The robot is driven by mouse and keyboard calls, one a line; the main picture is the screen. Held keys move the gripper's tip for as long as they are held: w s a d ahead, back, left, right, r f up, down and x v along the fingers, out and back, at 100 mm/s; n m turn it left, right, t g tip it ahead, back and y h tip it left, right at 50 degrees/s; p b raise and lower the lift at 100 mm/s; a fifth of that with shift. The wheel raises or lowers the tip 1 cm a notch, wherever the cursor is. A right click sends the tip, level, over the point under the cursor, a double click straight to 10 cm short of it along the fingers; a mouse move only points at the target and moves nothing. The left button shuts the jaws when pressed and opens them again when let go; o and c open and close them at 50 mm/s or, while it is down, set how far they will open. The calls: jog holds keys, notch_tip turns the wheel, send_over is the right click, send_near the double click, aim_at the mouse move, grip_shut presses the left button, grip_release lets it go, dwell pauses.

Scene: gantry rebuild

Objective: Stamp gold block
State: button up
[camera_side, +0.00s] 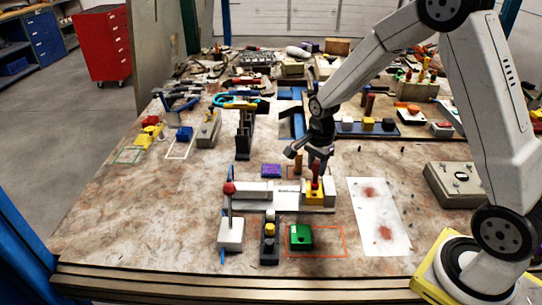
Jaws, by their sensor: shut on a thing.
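The gold block (313,196) sits in a grey fixture (262,196) at the middle front of the table, between pale metal blocks. My gripper (316,164) is directly above it, pointing down, and shut on an upright dark red handle (315,184), which looks like a stamp's. The handle's lower end is at the top of the gold block; I cannot tell whether it touches. The fingers hide the handle's top. A white sheet (366,204) with red smudges lies to the right of the fixture.
A red-knobbed lever (231,234), a yellow-topped black post (269,246) and a green block (300,238) by an orange outline stand in front. A purple block (271,170) lies behind the fixture. The left front table is clear.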

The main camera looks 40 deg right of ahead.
jog(key=shift+r, duration=3.4)
